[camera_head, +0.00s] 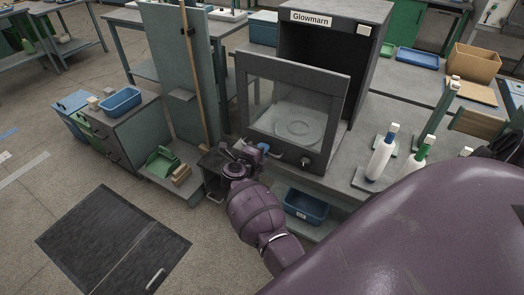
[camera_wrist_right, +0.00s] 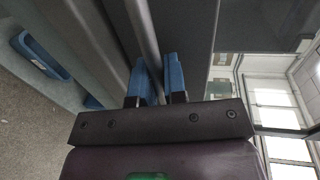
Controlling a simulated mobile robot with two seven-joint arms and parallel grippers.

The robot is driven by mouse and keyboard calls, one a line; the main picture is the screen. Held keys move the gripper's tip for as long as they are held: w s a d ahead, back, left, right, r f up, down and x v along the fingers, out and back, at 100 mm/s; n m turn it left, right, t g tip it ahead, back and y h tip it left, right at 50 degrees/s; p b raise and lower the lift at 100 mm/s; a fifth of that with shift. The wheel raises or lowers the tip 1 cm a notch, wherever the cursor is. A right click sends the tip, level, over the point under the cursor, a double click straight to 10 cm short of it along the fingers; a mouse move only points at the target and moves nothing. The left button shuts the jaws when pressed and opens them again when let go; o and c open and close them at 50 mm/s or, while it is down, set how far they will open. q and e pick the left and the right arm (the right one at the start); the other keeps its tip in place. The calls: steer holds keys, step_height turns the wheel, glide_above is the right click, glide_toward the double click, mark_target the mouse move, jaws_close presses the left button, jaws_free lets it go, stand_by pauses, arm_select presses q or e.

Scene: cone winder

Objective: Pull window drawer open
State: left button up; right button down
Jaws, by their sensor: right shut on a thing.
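The window drawer (camera_head: 292,66) is a dark grey framed clear panel at the front of the black cabinet labelled Glowmarn (camera_head: 310,18). Its panel stands out from the cabinet, with a dark opening above and behind it. A round plate shows through the pane. My right gripper (camera_head: 262,149), with blue fingertips, is at the lower left of the panel's front. In the right wrist view its fingers (camera_wrist_right: 161,82) are shut on a thin grey bar (camera_wrist_right: 144,32) of the window drawer. The exact contact is hidden in the head view. My left gripper is not in view.
A blue bin (camera_head: 306,207) sits low under the bench. A green dustpan (camera_head: 162,160) and a wooden pole (camera_head: 192,75) are at left.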

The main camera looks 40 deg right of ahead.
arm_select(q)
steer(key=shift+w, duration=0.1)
arm_select(e)
steer(key=c, duration=1.2)
jaws_free()
steer(key=shift+a, duration=0.1)
